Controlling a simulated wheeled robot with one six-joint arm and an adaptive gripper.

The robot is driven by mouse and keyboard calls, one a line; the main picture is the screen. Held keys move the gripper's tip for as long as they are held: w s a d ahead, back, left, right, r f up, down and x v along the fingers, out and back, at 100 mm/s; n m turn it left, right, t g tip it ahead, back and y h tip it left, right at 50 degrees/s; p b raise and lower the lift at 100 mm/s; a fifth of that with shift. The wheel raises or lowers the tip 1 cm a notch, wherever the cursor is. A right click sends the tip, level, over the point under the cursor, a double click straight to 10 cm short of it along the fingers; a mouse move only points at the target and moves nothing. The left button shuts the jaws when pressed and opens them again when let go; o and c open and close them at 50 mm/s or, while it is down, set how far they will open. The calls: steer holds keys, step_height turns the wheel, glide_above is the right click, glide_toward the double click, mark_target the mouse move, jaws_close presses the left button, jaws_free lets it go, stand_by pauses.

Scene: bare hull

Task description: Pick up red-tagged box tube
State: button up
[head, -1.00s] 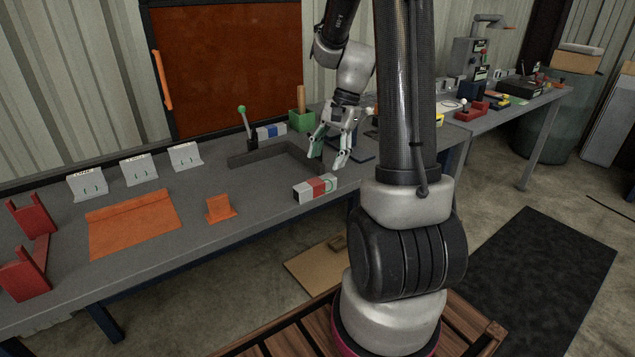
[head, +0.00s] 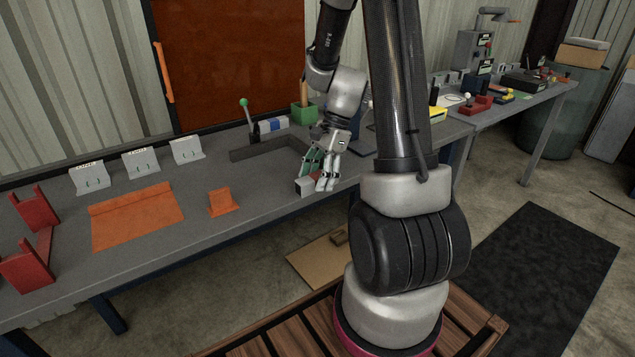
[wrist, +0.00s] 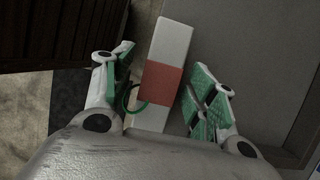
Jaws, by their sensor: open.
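The red-tagged box tube (head: 305,187) is a white bar with a red band, lying near the front edge of the grey workbench. In the head view my gripper covers most of it. In the wrist view the tube (wrist: 171,50) runs lengthwise between the two fingers, its red band in the middle and a green loop beside its near part. My gripper (head: 322,183) is pointed down over the tube. In the wrist view my gripper (wrist: 160,90) is open, with a finger on each side and visible gaps to the tube. Its lower end is hidden by my gripper body.
An orange bracket (head: 222,203) and an orange sheet (head: 137,215) lie to the left on the bench. A dark angle-shaped piece (head: 262,148), a blue-and-white tube (head: 271,125) and a green holder (head: 304,113) are behind. The bench's front edge is close.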

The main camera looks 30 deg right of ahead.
steer(key=c, duration=1.1)
